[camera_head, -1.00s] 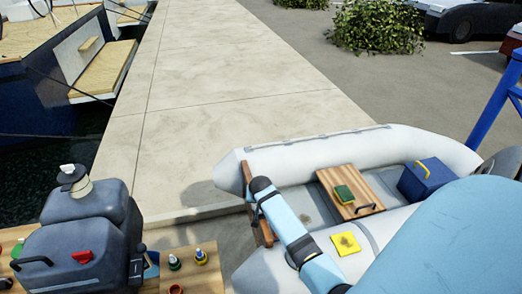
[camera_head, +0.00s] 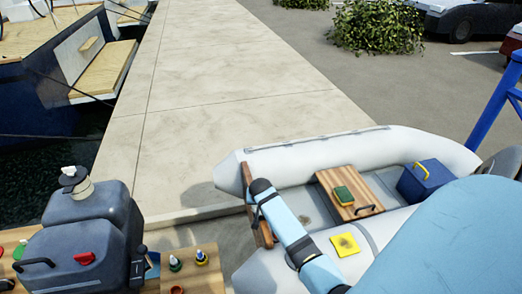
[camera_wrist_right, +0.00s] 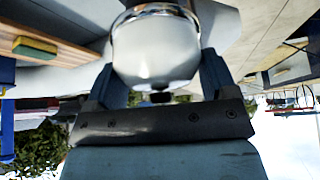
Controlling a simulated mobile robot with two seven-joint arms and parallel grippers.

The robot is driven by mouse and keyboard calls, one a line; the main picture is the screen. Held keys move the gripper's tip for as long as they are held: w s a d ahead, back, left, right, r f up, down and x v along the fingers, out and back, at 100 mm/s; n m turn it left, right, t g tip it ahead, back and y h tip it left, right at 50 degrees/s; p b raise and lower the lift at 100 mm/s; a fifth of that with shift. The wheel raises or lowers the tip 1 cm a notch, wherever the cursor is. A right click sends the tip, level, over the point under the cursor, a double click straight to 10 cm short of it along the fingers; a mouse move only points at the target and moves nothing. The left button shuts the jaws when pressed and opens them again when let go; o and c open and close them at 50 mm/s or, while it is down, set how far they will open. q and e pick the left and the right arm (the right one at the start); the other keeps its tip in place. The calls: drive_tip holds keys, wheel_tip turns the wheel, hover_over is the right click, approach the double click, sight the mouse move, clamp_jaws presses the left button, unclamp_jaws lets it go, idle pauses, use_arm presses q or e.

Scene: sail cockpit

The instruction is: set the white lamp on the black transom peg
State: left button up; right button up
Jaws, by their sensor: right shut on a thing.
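In the right wrist view a rounded, shiny white lamp (camera_wrist_right: 155,48) with a pale rim sits between the two dark fingers of my right gripper (camera_wrist_right: 160,78). In the head view my light blue right arm reaches over the dinghy's wooden transom (camera_head: 267,237), and I cannot make out the gripper or the held lamp there. I cannot pick out the black peg; the arm covers part of the transom. My left gripper is not in view.
A grey motor-like casing (camera_head: 82,245) stands at left beside a wooden bench (camera_head: 207,277) with small coloured items. The concrete dock (camera_head: 225,100) is clear.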

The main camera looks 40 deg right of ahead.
drive_tip(key=shift+p, duration=0.4)
idle(0.3)
drive_tip(key=shift+f+b, duration=0.35)
drive_tip(key=shift+f, duration=0.35)
drive_tip(key=o, duration=0.7)
